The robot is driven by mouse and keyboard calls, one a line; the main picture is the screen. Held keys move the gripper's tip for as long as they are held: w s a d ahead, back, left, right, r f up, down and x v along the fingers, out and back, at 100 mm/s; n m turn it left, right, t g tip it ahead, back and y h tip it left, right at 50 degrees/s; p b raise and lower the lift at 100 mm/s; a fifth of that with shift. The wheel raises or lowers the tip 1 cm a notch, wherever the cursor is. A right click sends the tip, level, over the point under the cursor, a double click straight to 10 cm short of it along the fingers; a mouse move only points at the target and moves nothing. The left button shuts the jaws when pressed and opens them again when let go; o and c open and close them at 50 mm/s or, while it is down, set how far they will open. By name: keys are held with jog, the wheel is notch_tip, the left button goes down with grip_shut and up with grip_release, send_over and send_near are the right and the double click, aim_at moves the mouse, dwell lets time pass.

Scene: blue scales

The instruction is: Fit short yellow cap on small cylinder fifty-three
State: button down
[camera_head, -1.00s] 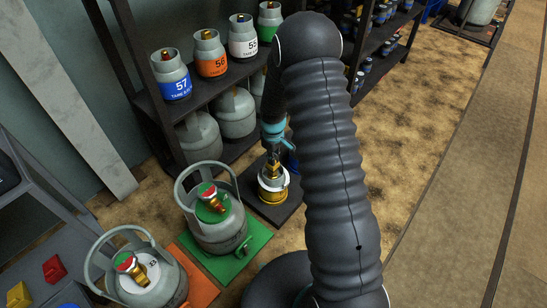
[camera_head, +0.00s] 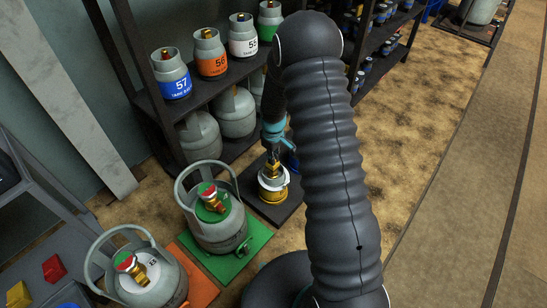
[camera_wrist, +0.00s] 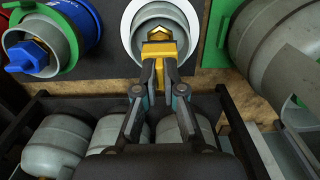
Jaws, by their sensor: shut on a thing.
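A small cylinder (camera_head: 274,193) with a white collar and a yellow band stands upright on a dark scale plate in the head view. In the wrist view its pale round collar (camera_wrist: 137,24) surrounds a brass valve, seen from above. I cannot read its number. My gripper (camera_head: 273,157) is right above the cylinder. In the wrist view my gripper (camera_wrist: 160,72) is shut on the short yellow cap (camera_wrist: 160,50), which lies over the lower part of the collar opening, close to the brass valve. I cannot tell whether the cap touches the valve.
Two grey cylinders with handles stand on a green scale (camera_head: 251,237) and an orange scale (camera_head: 203,290). A dark shelf (camera_head: 216,88) with several numbered cylinders stands behind. In the wrist view a blue cap (camera_wrist: 28,57) sits on a neighbouring cylinder. Open floor lies to the right.

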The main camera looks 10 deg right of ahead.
jog(key=shift+f+b, duration=1.4)
jog(key=shift+f, duration=0.35)
dwell(0.6)
jog(key=c, duration=1.2)
grip_release()
jog(key=shift+r, duration=0.1)
